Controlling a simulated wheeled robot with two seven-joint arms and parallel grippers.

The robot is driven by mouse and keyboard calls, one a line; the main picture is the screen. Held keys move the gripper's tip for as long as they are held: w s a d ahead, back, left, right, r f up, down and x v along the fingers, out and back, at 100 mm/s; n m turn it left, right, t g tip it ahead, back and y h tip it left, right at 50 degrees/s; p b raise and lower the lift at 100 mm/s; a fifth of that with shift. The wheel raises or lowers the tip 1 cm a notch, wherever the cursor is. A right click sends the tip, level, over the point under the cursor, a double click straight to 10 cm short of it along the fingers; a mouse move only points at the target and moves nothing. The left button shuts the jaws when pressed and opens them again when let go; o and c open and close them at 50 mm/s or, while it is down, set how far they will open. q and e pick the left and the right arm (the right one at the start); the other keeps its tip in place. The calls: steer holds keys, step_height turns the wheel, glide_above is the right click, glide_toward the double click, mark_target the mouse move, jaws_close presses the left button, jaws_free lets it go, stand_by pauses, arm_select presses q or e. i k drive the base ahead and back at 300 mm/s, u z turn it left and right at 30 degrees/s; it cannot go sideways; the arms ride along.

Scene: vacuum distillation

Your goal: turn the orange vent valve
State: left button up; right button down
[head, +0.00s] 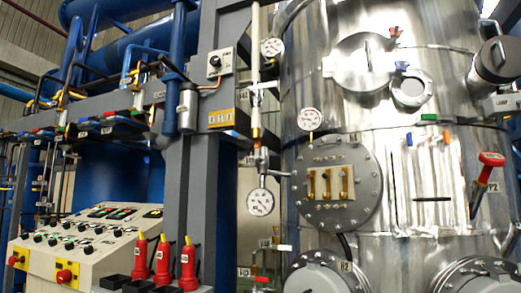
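A small orange handle-like piece (446,137) sticks out from the front of the shiny steel vessel (420,190), right of a small blue piece (409,139). A small orange-red part (257,132) also shows on the thin vertical pipe left of the vessel. I cannot tell for sure which of these is the vent valve, or its turn position. A larger red lever handle (490,159) stands tilted at the vessel's right side. Neither of my grippers is in view.
A control panel (93,244) with knobs and buttons stands at the lower left. Red bottles (163,262) stand beside it. Round gauges (260,202), a bolted flange (335,215), pipes and a grey post (177,200) crowd the middle.

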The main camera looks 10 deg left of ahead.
mark_target(257, 142)
steer(key=z, duration=0.65)
steer(key=i, duration=0.7)
steer(key=z, duration=0.25)
